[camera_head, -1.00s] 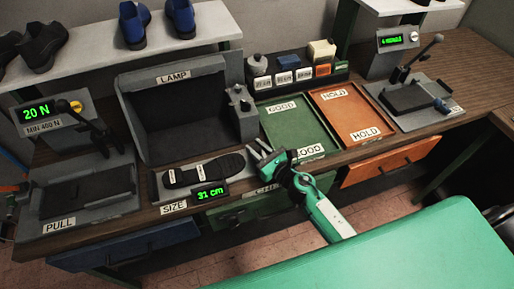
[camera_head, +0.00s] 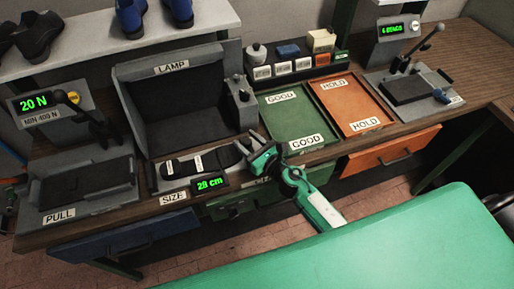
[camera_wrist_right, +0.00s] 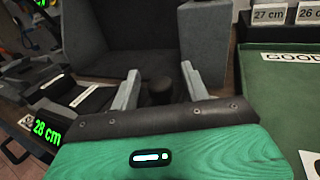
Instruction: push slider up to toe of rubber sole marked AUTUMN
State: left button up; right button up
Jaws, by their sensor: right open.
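A dark rubber sole (camera_head: 188,165) lies flat on the grey size gauge (camera_head: 150,180), with white labels too small to read. The gauge's display (camera_head: 209,184) reads 28 cm. My right gripper (camera_head: 254,142) is at the right end of the gauge, beside the sole's right end. In the right wrist view my right gripper (camera_wrist_right: 161,84) is open, its two grey fingers apart, with a dark rounded knob (camera_wrist_right: 160,91) showing between them; I cannot tell whether they touch it. The slider is mostly hidden by the gripper. My left gripper is not in view.
A grey lamp box (camera_head: 180,115) stands behind the gauge. The pull tester (camera_head: 85,185) is at left. The green GOOD tray (camera_head: 283,122) and orange HOLD tray (camera_head: 350,108) lie to the right. A green surface (camera_head: 370,245) fills the front.

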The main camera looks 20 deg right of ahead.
jog(key=b+v, duration=0.4)
jog(key=v, duration=0.9)
jog(key=shift+s+b, duration=0.25)
jog(key=shift+b, duration=0.15)
jog(key=shift+d+f, duration=0.1)
jog(key=shift+d, duration=0.1)
